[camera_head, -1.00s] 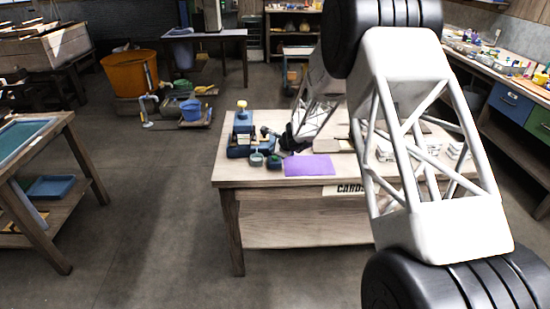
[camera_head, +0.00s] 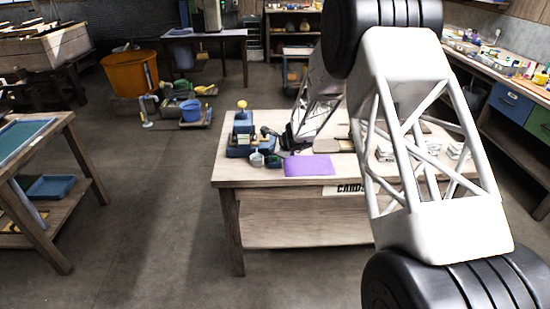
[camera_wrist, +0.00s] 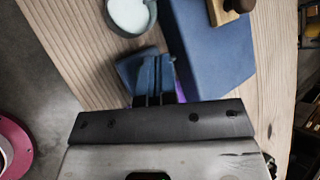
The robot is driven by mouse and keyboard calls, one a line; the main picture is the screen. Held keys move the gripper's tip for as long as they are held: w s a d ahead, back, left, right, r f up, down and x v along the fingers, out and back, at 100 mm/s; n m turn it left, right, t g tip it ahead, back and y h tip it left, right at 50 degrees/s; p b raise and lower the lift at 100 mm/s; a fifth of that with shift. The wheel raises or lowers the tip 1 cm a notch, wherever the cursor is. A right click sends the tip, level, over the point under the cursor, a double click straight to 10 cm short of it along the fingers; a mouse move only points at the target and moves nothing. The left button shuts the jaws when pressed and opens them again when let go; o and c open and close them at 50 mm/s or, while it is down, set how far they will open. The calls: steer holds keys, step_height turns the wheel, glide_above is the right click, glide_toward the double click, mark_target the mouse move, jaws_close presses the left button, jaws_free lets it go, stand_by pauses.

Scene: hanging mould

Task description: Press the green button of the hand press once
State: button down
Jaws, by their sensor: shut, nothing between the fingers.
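The hand press (camera_head: 241,136) is a blue block with a yellow knob on top, at the left end of the wooden table. In the wrist view, a large blue body (camera_wrist: 207,48), which looks like part of the press, lies just beyond my gripper (camera_wrist: 155,97). My gripper is shut and empty, pointing down over the table beside this body. A smaller blue piece (camera_wrist: 131,70) shows just past the fingertips. I cannot tell whether the fingers touch anything. I make out no green button in either view; it may be hidden or too small.
A small round cup (camera_wrist: 132,14) with a pale inside stands close to my fingers; it also shows in the head view (camera_head: 257,159). A purple sheet (camera_head: 311,166) lies at the table's (camera_head: 228,177) front edge. Small white items (camera_head: 386,155) lie further right, partly behind my arm.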

mark_target(275, 158)
steer(key=shift+f, duration=1)
stand_by(1.7)
steer(key=shift+r, duration=0.95)
steer(key=shift+r, duration=0.15)
steer(key=shift+r, duration=2.35)
steer(key=shift+s+r, duration=0.1)
